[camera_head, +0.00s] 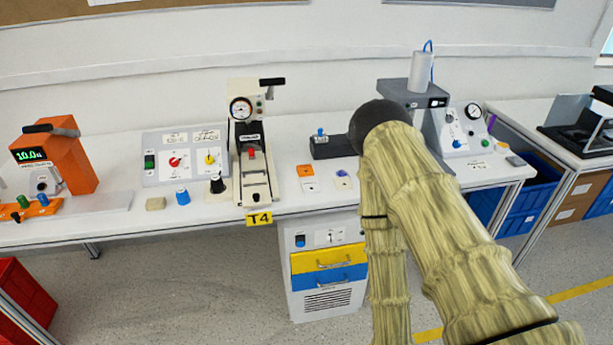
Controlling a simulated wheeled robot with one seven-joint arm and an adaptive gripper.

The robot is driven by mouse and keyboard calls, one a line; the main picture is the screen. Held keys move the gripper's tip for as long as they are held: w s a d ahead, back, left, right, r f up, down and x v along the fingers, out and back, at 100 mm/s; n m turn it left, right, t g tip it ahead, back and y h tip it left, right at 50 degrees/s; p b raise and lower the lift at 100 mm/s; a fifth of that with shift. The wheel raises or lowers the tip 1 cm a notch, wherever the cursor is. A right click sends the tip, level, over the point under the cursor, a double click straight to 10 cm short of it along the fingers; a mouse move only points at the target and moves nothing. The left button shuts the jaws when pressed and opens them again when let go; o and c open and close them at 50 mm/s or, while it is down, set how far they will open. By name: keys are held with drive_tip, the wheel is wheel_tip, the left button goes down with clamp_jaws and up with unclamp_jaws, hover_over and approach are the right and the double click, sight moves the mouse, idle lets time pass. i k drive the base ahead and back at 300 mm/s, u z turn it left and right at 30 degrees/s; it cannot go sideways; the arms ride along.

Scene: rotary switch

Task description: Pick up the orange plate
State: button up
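A small orange plate (305,170) lies flat on the white workbench (110,220), just right of the T4 press (250,150). A pale tile with an orange mark (310,185) lies directly in front of it. My arm rises from the lower right and bends at a dark joint over the bench, to the right of the plate. Its other section runs down past the bench's front edge and out of the bottom of the picture. My gripper is not in view, so its opening and anything in it cannot be seen.
A dark box with a blue knob (331,146) stands right of the plate, behind a small pale tile with a bluish mark (343,180). A black knob (217,184) and a blue knob (183,197) stand left of the press. A drawer cabinet (325,262) is under the bench.

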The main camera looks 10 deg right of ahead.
sight(305, 170)
drive_tip(key=u, duration=2.05)
drive_tip(key=i, duration=1.25)
drive_tip(key=z, duration=2.75)
drive_tip(key=i, duration=0.5)
drive_tip(key=u, duration=0.05)
